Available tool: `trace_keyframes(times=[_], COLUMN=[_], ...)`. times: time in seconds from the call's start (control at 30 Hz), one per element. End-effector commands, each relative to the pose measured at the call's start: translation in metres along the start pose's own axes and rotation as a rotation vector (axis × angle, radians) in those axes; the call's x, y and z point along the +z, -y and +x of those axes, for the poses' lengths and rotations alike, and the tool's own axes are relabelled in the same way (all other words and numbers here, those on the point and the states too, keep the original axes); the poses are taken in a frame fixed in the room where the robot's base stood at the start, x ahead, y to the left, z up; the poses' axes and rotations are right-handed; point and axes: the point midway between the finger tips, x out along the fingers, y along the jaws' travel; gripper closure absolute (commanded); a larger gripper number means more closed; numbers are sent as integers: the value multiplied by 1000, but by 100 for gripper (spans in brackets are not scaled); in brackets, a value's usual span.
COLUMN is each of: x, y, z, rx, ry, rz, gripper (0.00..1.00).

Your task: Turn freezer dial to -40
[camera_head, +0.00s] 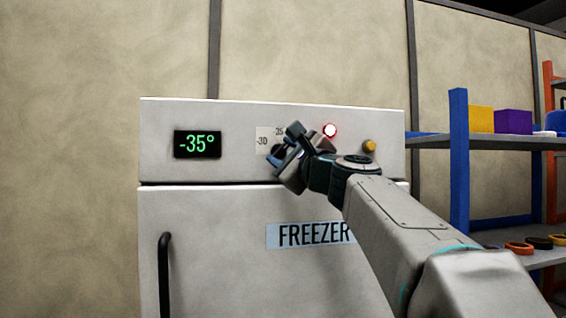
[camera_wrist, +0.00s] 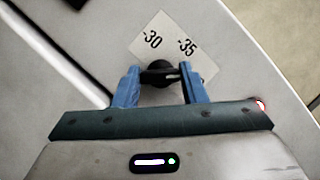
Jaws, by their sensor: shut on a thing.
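The white freezer (camera_head: 210,250) stands ahead with a green display (camera_head: 197,144) reading -35°. A white scale plate (camera_head: 263,139) shows -30 and part of -35; the wrist view shows both marks on the scale plate (camera_wrist: 165,32). The black dial (camera_wrist: 159,73) sits on the plate between the two blue fingers of my gripper (camera_wrist: 160,88), which is shut on it. In the head view my gripper (camera_head: 283,155) covers most of the dial and the right part of the plate. The -40 mark is not visible in either view.
A red lit lamp (camera_head: 330,131) and an amber knob (camera_head: 369,146) sit right of the dial on the panel. The freezer door has a black handle (camera_head: 164,270) and a FREEZER label (camera_head: 300,235). Shelves (camera_head: 459,160) with yellow and purple boxes stand at the right.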

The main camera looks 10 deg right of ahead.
Motion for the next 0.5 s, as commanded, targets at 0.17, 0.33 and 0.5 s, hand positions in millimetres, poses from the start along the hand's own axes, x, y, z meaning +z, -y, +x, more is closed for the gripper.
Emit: trace_keyframes(times=[0.17,0.33,0.5], x=[-1,-1,-1], y=[-3,-2,-2], z=[0,0,0], rx=[-15,-22,-23], ry=[0,-1,-2], rz=[44,61,64], gripper=[85,85,85])
